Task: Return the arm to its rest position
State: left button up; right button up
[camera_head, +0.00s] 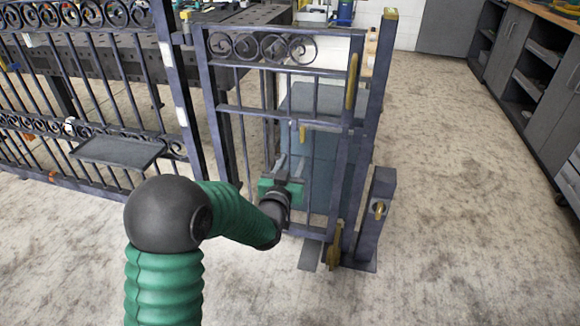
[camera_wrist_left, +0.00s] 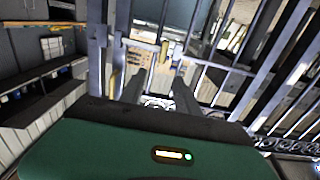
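My left arm reaches in from the bottom left of the head view, with a green sleeve and black joints. Its gripper (camera_head: 289,163) is in front of the lower part of the scroll gate (camera_head: 260,48), pointing at its bars. The two fingers stand apart with nothing visible between them. In the left wrist view the fingers (camera_wrist_left: 158,90) also show apart, with the gate bars (camera_wrist_left: 145,45) beyond. Whether the fingertips touch or pass between the bars I cannot tell. My right gripper is not in view.
The gate carries a brass handle (camera_head: 351,82) and a brass bolt (camera_head: 333,248) near its foot. A short post (camera_head: 376,225) stands right of it. Scroll fencing (camera_head: 90,120) with a small dark tray (camera_head: 118,152) fills the left. Open concrete floor (camera_head: 460,200) lies right.

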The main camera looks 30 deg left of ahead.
pick_arm(q)
jog(key=shift+f, duration=0.15)
dwell(0.3)
jog(key=s+d+f+m+g+h+p, duration=0.1)
jog(key=s+d+f+m+g+h, duration=0.15)
jog(key=s+d+f+g, duration=0.7)
jog(key=s+d+f+g+h, duration=0.1)
jog(key=s+f+g, duration=0.2)
jog(key=s, duration=0.7)
jog(key=s+d+f+g, duration=0.1)
jog(key=s+f+g, duration=0.2)
jog(key=s, duration=0.7)
notch_tip(320, 180, up, 38)
jog(key=p, duration=3.8)
jog(key=shift+a, duration=0.25)
